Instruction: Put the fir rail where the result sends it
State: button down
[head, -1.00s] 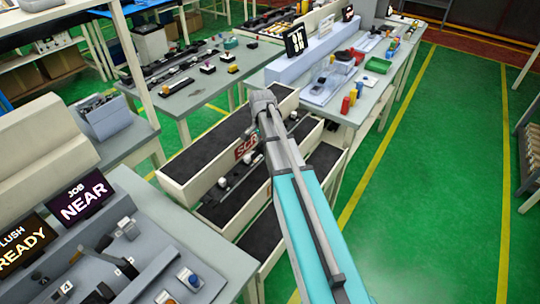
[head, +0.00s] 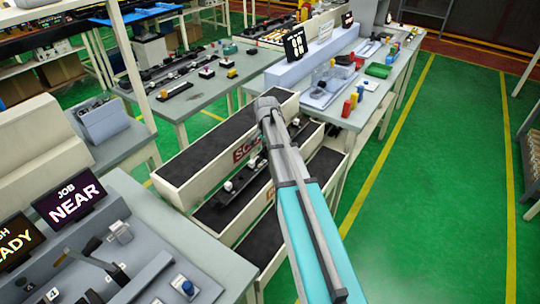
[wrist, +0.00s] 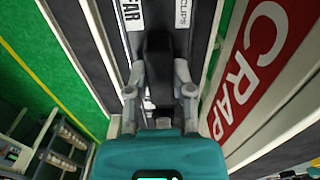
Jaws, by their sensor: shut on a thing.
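In the wrist view my gripper (wrist: 158,88) is shut on a dark piece, which I take for the fir rail (wrist: 158,50). In the head view, a dark strip with white clips (head: 241,177) shows over the middle trough, left of my arm. My fingertips are hidden there by my wrist. I cannot tell if the rail touches the trough floor. The red SCRAP label (wrist: 250,65) is on the trough wall right of my gripper. White labels reading CLIPS (wrist: 183,14) and partly "EAR" (wrist: 132,14) lie near the fingers. The job sign (head: 70,197) reads NEAR.
A second sign (head: 15,242), partly cut off, ends in READY. Stepped troughs with pale walls (head: 180,195) stand between the front bench (head: 205,235) and the back tables. A table (head: 350,115) with small coloured parts stands at the back right. Green floor (head: 430,200) is clear on the right.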

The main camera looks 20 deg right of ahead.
aim_at(267, 155)
jog(key=shift+w+d+f+b, duration=0.3)
jog(key=shift+w+f+b, duration=0.05)
jog(key=shift+f+b, duration=1.65)
jog(key=shift+f, duration=0.05)
jog(key=shift+f, duration=0.1)
jog(key=shift+c, duration=2.4)
grip_release()
jog(key=shift+s, duration=0.1)
jog(key=shift+r, duration=0.2)
notch_tip(267, 155, up, 12)
jog(key=p, duration=1.2)
